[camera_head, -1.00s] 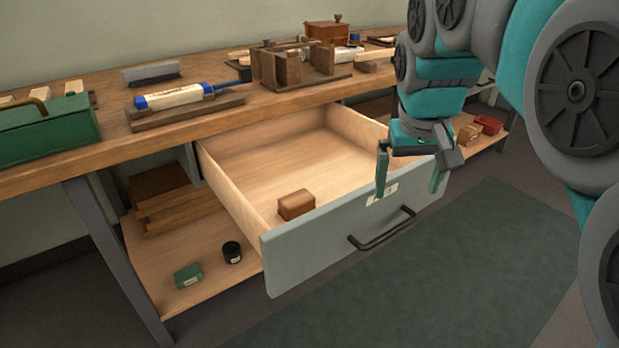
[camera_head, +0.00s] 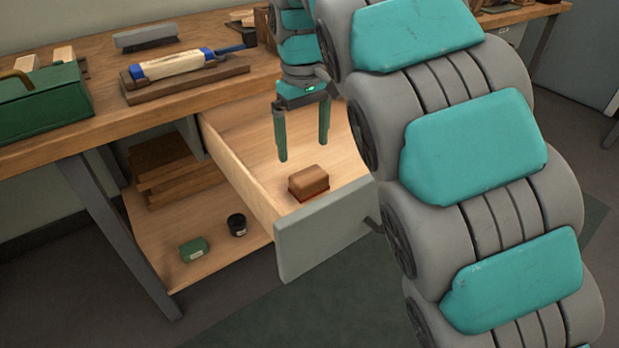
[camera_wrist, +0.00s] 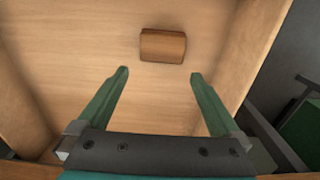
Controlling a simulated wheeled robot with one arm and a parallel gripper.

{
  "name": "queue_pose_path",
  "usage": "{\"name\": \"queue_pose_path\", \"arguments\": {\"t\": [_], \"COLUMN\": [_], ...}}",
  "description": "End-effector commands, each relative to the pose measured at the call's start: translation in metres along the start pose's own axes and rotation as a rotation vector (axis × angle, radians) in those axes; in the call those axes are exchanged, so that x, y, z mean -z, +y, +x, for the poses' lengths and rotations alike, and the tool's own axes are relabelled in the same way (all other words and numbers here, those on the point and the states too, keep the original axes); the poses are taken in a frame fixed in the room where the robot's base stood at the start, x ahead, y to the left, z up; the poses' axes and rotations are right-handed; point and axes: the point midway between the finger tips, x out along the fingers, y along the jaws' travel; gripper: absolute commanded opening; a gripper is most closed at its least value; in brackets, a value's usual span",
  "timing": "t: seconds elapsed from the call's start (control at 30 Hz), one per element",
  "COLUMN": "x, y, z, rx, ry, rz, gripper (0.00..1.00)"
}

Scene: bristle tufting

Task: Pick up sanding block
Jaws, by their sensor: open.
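The sanding block is a small brown block with a rounded top (camera_head: 309,182). It lies on the floor of the open drawer (camera_head: 345,158), near the drawer's front panel. In the wrist view the block (camera_wrist: 163,46) lies beyond my fingertips, roughly centred between them. My gripper (camera_head: 304,152) is open and empty, pointing down over the drawer. In the wrist view the two green fingers of my gripper (camera_wrist: 160,75) are spread apart, with bare drawer floor between them. Nothing hides the block.
The drawer's left wall (camera_head: 238,170) and grey front panel (camera_head: 325,232) bound the space around the block. A black jar (camera_head: 237,225) and green box (camera_head: 193,249) lie on the lower shelf.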

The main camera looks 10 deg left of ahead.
Motion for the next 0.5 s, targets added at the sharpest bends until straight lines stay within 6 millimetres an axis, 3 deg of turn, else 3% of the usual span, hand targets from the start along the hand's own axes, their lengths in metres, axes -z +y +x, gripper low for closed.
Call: {"name": "queue_pose_path", "arguments": {"t": [0.5], "x": [-0.003], "y": [-0.001], "z": [0.032], "rx": [0.002], "ry": [-0.004], "rz": [-0.002], "gripper": [1.00]}}
